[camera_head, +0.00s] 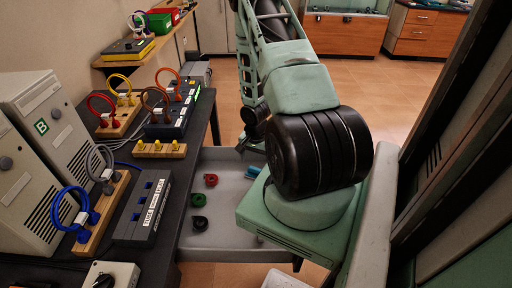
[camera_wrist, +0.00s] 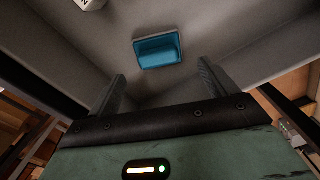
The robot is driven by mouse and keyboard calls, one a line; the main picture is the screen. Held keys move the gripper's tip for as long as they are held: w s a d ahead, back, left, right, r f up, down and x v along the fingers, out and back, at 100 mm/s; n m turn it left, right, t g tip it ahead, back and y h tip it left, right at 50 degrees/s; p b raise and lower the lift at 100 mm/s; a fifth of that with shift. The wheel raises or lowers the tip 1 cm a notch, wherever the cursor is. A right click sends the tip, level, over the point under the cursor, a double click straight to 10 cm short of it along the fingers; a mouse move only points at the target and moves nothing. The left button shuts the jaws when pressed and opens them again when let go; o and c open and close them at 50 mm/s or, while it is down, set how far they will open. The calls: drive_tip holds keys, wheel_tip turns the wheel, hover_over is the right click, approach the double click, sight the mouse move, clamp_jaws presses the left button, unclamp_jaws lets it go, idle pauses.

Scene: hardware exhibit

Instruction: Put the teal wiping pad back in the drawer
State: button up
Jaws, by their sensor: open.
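The teal wiping pad (camera_wrist: 158,51) lies on the grey floor of the open drawer (camera_wrist: 130,17), close to a corner in the wrist view. In the head view the pad (camera_head: 253,171) shows only in part, beside my arm, and the drawer (camera_head: 228,232) is pulled out from under the dark bench. My gripper (camera_wrist: 162,68) is open, with its two fingers apart and nothing between them. The pad appears beyond the fingertips, between their lines. No contact shows. My arm hides much of the drawer's right side in the head view.
Red (camera_head: 211,180), green (camera_head: 198,200) and black (camera_head: 200,223) coils lie at the drawer's left. A white object (camera_wrist: 92,4) shows at the wrist view's top edge. The bench left of the drawer is crowded with cabled devices (camera_head: 143,208). Drawer walls flank my gripper.

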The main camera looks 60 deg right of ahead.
wheel_tip(320, 180, up, 8)
drive_tip(key=w+a+r+n, duration=0.3)
drive_tip(key=a+r+n, duration=0.15)
drive_tip(key=a, duration=0.35)
drive_tip(key=w+a+r+n, duration=0.3)
drive_tip(key=a+r, duration=0.2)
drive_tip(key=a, duration=0.3)
drive_tip(key=w+a+r+n, duration=0.4)
drive_tip(key=a, duration=0.4)
drive_tip(key=s+a+r+n, duration=0.5)
drive_tip(key=s+a, duration=0.3)
drive_tip(key=a, duration=0.3)
drive_tip(key=s+a+r+n, duration=0.5)
drive_tip(key=s+a+n, duration=0.3)
drive_tip(key=a, duration=0.3)
drive_tip(key=shift+s+r+y, duration=0.25)
drive_tip(key=shift+s+y, duration=0.05)
drive_tip(key=shift+s, duration=0.25)
